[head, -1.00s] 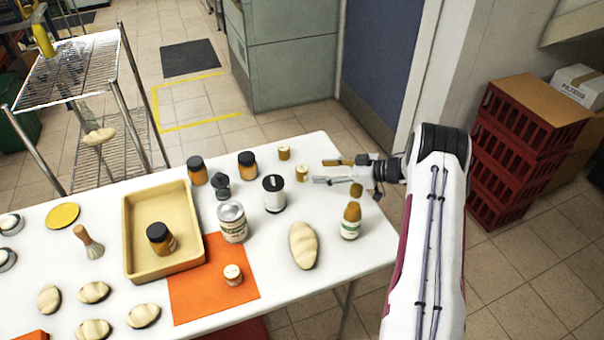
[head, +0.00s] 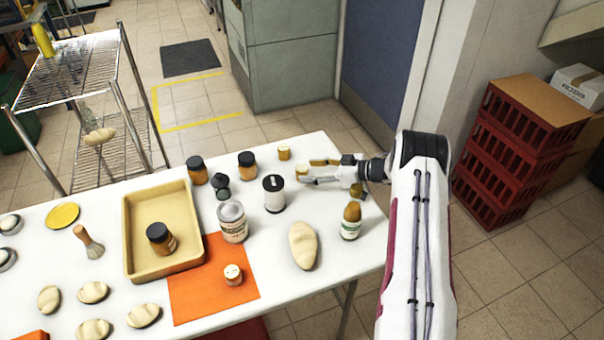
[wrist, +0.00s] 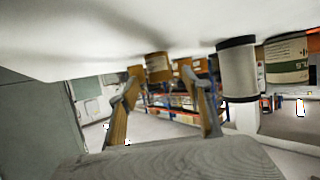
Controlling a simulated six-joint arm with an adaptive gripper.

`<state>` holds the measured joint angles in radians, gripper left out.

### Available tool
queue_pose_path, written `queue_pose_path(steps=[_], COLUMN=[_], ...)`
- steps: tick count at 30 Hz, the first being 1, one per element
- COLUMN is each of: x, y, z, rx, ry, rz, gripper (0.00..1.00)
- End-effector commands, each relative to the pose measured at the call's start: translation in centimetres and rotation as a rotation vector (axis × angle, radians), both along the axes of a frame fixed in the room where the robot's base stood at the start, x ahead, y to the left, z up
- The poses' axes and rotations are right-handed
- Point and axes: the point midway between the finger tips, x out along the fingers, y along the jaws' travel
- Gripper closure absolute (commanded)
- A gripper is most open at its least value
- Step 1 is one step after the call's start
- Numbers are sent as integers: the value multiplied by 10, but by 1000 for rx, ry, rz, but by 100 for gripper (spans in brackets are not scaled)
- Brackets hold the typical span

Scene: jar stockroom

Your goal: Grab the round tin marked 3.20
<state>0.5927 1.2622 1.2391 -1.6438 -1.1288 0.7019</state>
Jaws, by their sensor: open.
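Small round yellow-tan tins stand at the table's far right: one (head: 284,153) near the back edge, one (head: 301,172) at my fingertips, and one (head: 357,189) beside my wrist, partly covered. No price is readable, so I cannot tell which is marked 3.20. My gripper (head: 309,171) is open, low over the table, with its fingers pointing left and the tin at their tips between them. In the wrist view, which is upside down, a tin (wrist: 157,67) shows between the open fingers (wrist: 165,78). I cannot tell whether a finger touches it.
A white canister with a black lid (head: 274,197) stands just left of the fingertips. A tan tray (head: 128,220) and orange mat (head: 210,305) lie left.

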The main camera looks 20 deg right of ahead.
Motion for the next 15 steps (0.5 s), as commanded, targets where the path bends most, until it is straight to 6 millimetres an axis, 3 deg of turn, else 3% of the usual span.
queue_pose_path(steps=[6, 15], x=[15, 18], y=[14, 16], z=[-9, -10], rx=[-1, -1], ry=[-1, -1], rz=[2, 0], gripper=[51, 51])
